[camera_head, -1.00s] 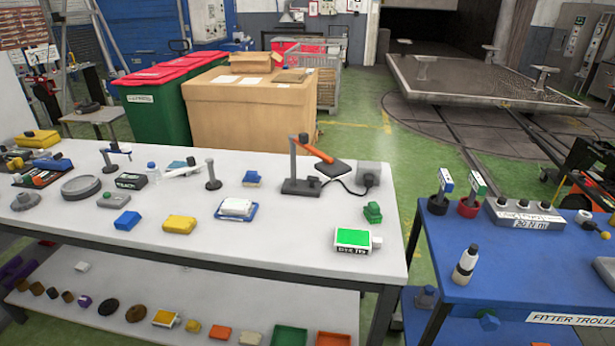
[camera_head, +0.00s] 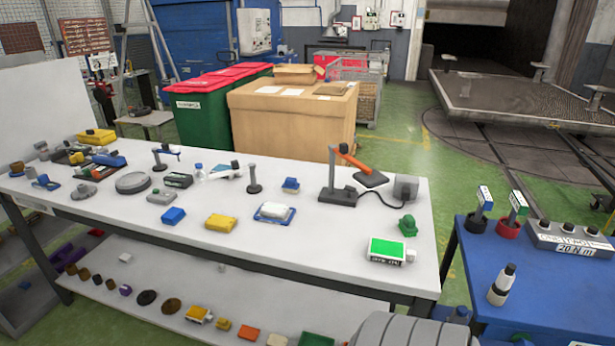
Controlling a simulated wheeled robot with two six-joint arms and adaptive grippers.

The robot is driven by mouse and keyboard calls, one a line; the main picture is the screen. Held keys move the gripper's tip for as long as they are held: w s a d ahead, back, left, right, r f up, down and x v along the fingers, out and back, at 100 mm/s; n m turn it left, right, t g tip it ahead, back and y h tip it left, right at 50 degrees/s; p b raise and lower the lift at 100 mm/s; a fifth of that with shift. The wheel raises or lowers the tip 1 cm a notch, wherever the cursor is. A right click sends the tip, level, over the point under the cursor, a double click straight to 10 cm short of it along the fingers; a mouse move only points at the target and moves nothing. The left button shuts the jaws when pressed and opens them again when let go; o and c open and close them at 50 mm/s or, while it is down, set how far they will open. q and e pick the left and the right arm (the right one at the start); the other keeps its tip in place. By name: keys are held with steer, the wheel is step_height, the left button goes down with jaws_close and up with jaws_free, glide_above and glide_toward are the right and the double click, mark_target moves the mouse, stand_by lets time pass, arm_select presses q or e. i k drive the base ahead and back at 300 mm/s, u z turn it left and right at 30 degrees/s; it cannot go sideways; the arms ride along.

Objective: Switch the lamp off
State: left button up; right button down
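The desk lamp (camera_head: 333,178) stands upright near the back right of the white table. It has a dark base, a grey post, an orange arm and a flat dark head (camera_head: 371,180) on the right. A small dark block (camera_head: 346,195) sits on its base; I cannot tell if it is a switch. A black cord runs from the lamp to a grey box (camera_head: 405,188). I see no clear glow and cannot tell whether the lamp is lit. Neither of my grippers shows.
The white table (camera_head: 330,249) bears a green-topped box (camera_head: 387,249), a green object (camera_head: 408,226), a yellow block (camera_head: 221,222) and many small items. A blue trolley (camera_head: 470,262) stands to the right, beyond a floor gap. A large cardboard box (camera_head: 285,122) stands behind.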

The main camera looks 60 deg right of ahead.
mark_target(352, 190)
steer(key=i, duration=0.9)
steer(key=z, duration=1.9)
